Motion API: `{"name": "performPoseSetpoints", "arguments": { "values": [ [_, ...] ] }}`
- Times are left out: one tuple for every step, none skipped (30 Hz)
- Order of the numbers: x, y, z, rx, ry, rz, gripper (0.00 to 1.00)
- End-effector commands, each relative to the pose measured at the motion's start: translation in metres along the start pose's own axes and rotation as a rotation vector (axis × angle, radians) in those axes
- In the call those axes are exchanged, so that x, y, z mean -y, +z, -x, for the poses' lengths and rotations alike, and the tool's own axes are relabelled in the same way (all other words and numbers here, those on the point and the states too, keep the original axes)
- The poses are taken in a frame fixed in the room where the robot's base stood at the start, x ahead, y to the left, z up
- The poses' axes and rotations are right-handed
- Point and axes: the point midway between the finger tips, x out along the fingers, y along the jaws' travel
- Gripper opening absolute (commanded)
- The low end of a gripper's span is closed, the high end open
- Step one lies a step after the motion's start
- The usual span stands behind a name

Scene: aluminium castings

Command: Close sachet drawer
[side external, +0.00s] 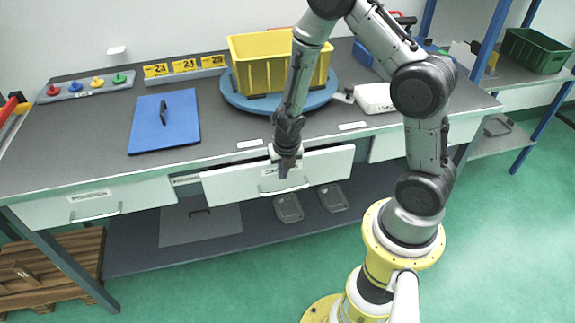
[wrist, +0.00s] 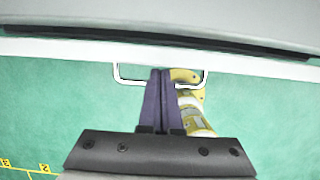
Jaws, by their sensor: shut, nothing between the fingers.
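A white drawer (side external: 325,168) under the middle of the workbench stands out from the bench front, ajar. Its label is too small to read. In the wrist view its top edge (wrist: 240,62) runs across the picture, with a dark gap between it and the worktop. Its metal bar handle (wrist: 120,74) also shows there. My gripper (side external: 283,173) points down in front of the drawer front, by the handle. In the wrist view my fingers (wrist: 160,72) are together and empty, overlapping the handle's middle. I cannot tell whether they touch it.
Another drawer (side external: 95,204) is at the left and one (side external: 398,144) at the right. On the worktop (side external: 60,150) are a blue board (side external: 140,130), a yellow crate (side external: 255,68) on a blue turntable (side external: 232,98) and a white box (side external: 375,98). A lower shelf (side external: 140,255) lies beneath.

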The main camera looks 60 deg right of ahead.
Motion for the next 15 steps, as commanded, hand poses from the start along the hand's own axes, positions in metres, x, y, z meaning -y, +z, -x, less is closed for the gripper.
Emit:
{"name": "performPoseSetpoints", "arguments": {
  "values": [
    [0.000, 0.001, 0.005, 0.001, 0.000, -0.001, 0.00],
    [0.000, 0.000, 0.007, 0.000, 0.000, 0.000, 0.00],
    [0.000, 0.001, 0.010, 0.000, 0.000, 0.000, 0.00],
    [0.000, 0.000, 0.013, 0.000, 0.000, 0.000, 0.00],
    [0.000, 0.001, 0.015, 0.001, 0.000, 0.000, 0.00],
    [0.000, 0.000, 0.018, 0.000, 0.000, -0.001, 0.00],
    [0.000, 0.000, 0.021, 0.000, 0.000, 0.000, 0.00],
    [0.000, 0.000, 0.023, 0.000, 0.000, -0.001, 0.00],
    [0.000, 0.001, 0.026, 0.001, 0.000, -0.001, 0.00],
    [0.000, 0.001, 0.028, 0.001, -0.001, -0.001, 0.00],
    [0.000, 0.001, 0.030, 0.002, 0.000, -0.001, 0.00],
    [0.000, 0.001, 0.033, 0.001, -0.001, -0.001, 0.00],
    [0.000, 0.001, 0.035, 0.001, -0.001, -0.001, 0.00],
    [0.000, 0.001, 0.037, 0.001, -0.001, -0.001, 0.00],
    [0.000, 0.001, 0.040, 0.002, -0.001, -0.001, 0.00]
  ]
}}
